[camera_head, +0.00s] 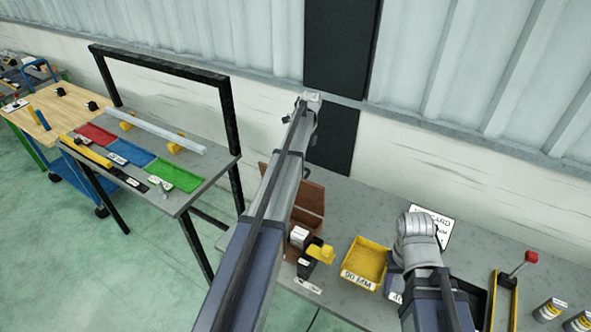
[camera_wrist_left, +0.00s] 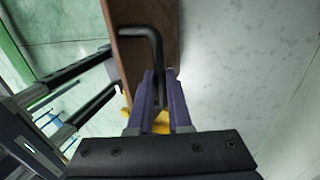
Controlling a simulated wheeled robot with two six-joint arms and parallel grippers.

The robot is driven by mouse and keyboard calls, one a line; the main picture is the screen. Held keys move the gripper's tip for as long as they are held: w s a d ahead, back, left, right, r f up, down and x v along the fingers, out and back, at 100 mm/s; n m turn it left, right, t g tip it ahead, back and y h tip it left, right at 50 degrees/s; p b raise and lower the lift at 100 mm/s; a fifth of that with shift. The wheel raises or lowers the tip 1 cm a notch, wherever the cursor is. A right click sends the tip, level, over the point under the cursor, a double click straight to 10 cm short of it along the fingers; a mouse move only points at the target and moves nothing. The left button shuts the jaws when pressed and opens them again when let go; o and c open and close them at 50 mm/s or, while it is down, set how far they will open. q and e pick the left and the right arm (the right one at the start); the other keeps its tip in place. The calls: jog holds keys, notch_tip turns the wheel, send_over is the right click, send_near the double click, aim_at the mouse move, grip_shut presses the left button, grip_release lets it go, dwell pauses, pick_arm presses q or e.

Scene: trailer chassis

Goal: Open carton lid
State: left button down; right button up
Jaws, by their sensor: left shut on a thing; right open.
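The brown carton (camera_head: 306,222) stands on the grey bench, partly hidden behind my left arm. A brown panel, apparently its lid (camera_head: 309,190), shows raised at the back; its exact angle is unclear. In the left wrist view the brown lid (camera_wrist_left: 137,62) fills the upper middle, with a bent black handle (camera_wrist_left: 157,62) on it. My left gripper (camera_wrist_left: 160,85) has its purple fingers shut on this handle. My right gripper (camera_head: 418,230) is over the bench, right of the yellow bin; it is open, its fingertips largely hidden by its wrist.
A yellow bin (camera_head: 367,262) and a black-and-yellow item (camera_head: 316,256) stand near the carton. A white sign (camera_head: 441,226) is behind my right wrist. A red-knobbed lever (camera_head: 530,257) and cans (camera_head: 549,309) are at right. A side table (camera_head: 210,167) with coloured trays stands left.

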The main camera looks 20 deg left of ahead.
pick_arm(q)
jog(key=shift+w+f+g+b, duration=0.15)
jog(key=shift+w+g+b, duration=0.2)
jog(key=shift+w, duration=0.25)
jog(key=shift+w+f+g+b, duration=0.2)
jog(key=shift+w+g, duration=0.15)
jog(key=shift+w, duration=0.25)
jog(key=c, duration=0.8)
grip_release()
jog(key=shift+c, duration=0.2)
jog(key=shift+r, duration=0.1)
jog(key=p+v, duration=0.7)
jog(key=shift+w+r, duration=0.15)
jog(key=shift+r, duration=0.2)
